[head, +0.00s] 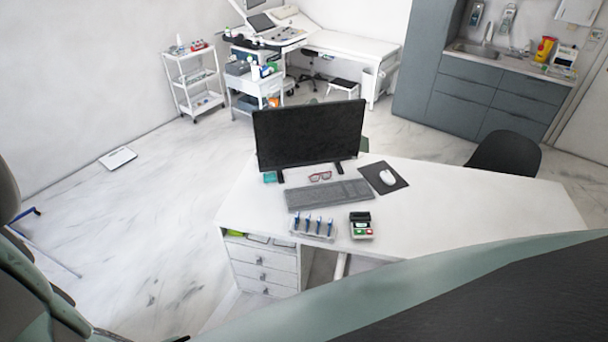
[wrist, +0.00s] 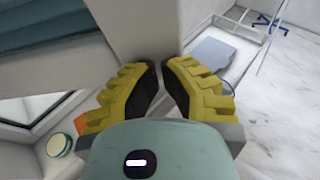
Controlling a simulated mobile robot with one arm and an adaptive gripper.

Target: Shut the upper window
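In the wrist view, my gripper (wrist: 161,66) has yellow ribbed fingers with black pads. The fingertips stand a small gap apart, with nothing visible between them. A pale vertical wall or frame edge (wrist: 148,28) lies just beyond the tips; I cannot tell whether they touch it. At the upper left is a dark blue-grey slatted panel (wrist: 50,25) with a pale border below it. At the left edge is part of a framed pane (wrist: 25,112). I cannot tell which of these is the upper window. No window shows in the head view.
A white desk (head: 470,205) with a monitor (head: 310,132) and keyboard (head: 328,194) stands ahead. A black chair (head: 505,155) is behind it. A white cart (head: 195,82) is at the back left. A small round jar (wrist: 58,145) sits near the pane.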

